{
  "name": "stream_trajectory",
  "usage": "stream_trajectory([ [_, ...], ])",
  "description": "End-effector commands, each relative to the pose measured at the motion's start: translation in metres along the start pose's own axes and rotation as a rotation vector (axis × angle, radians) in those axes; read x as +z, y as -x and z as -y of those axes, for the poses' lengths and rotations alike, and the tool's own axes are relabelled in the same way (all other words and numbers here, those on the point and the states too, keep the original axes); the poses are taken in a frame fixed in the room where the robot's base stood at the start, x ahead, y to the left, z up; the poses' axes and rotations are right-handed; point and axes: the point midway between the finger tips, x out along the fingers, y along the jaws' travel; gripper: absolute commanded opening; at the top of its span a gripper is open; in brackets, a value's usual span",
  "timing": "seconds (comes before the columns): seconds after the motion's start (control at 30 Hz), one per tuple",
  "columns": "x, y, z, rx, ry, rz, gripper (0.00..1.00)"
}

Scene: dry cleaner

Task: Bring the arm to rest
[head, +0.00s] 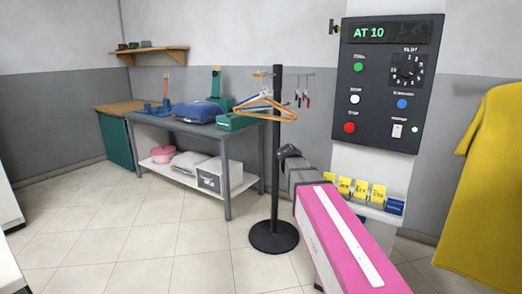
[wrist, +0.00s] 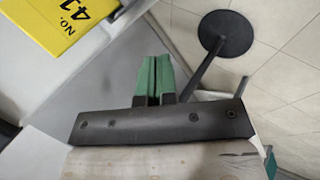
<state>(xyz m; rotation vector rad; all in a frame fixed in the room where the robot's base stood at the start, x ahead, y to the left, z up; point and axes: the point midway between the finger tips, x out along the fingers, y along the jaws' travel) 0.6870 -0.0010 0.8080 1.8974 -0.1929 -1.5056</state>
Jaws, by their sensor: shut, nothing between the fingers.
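My gripper (wrist: 154,82) shows in the wrist view, its two green fingers pressed together with nothing between them. In the wrist view it points out toward a grey surface and the floor, with a yellow numbered tag (wrist: 62,18) to its left. In the head view my pink and grey arm reaches from the lower right toward the middle, in front of the wall panel's shelf.
A black stand (head: 275,160) with hangers stands close left of my arm; its base also shows in the wrist view (wrist: 226,33). A dark control panel (head: 375,100) reads "AT 10". Yellow tags (head: 360,189) line a small shelf. A grey table (head: 190,127) stands left; floor at front left is clear.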

Motion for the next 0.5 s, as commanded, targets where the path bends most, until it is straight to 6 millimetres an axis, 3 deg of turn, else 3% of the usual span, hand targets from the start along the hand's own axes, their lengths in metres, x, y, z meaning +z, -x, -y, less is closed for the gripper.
stream_trajectory([
  [0.03,0.020,-0.016,0.017,-0.044,-0.018,0.013,0.00],
  [0.2,0.063,-0.055,0.063,-0.183,-0.087,0.046,0.00],
  [0.5,0.144,-0.101,0.141,-0.417,-0.237,0.126,0.00],
])
